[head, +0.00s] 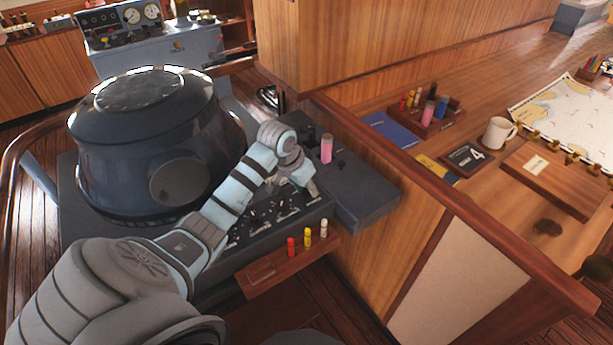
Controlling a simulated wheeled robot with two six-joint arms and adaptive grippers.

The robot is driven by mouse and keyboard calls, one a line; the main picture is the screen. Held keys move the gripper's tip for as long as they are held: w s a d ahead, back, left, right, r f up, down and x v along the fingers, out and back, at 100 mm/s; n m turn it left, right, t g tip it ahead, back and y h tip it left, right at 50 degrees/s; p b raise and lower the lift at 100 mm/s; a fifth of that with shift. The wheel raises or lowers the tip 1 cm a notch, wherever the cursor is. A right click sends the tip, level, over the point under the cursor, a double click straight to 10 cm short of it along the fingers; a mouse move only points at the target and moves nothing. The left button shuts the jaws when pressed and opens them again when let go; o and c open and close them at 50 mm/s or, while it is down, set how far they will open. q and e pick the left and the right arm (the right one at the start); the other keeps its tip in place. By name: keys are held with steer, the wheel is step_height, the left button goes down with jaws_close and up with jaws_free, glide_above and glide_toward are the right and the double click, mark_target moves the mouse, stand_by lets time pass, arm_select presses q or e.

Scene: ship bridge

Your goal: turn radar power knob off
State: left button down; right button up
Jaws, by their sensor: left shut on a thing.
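The radar console (145,150) is a large dark unit with a round hood, at the left in the head view. Its sloped control panel (262,222) carries several small knobs and switches. My left arm reaches across the front of the console. My left gripper (313,188) is at the panel's upper right end, shut on a small knob there. The gripper covers the knob, so its setting cannot be seen. My right gripper is not in view.
A grey ledge (365,205) with a pink cylinder (326,148) stands close right of the gripper. A wooden tray (270,272) with red, yellow and white pegs is below the panel. A wooden chart desk (470,110) with a white mug (495,133) lies to the right.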

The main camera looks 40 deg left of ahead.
arm_select(q)
steer(key=shift+n+y, duration=0.4)
steer(key=shift+n, duration=0.7)
steer(key=c, duration=1.4)
jaws_free()
steer(key=shift+o, duration=0.2)
steer(key=v, duration=1.2)
steer(key=shift+w+d, duration=0.1)
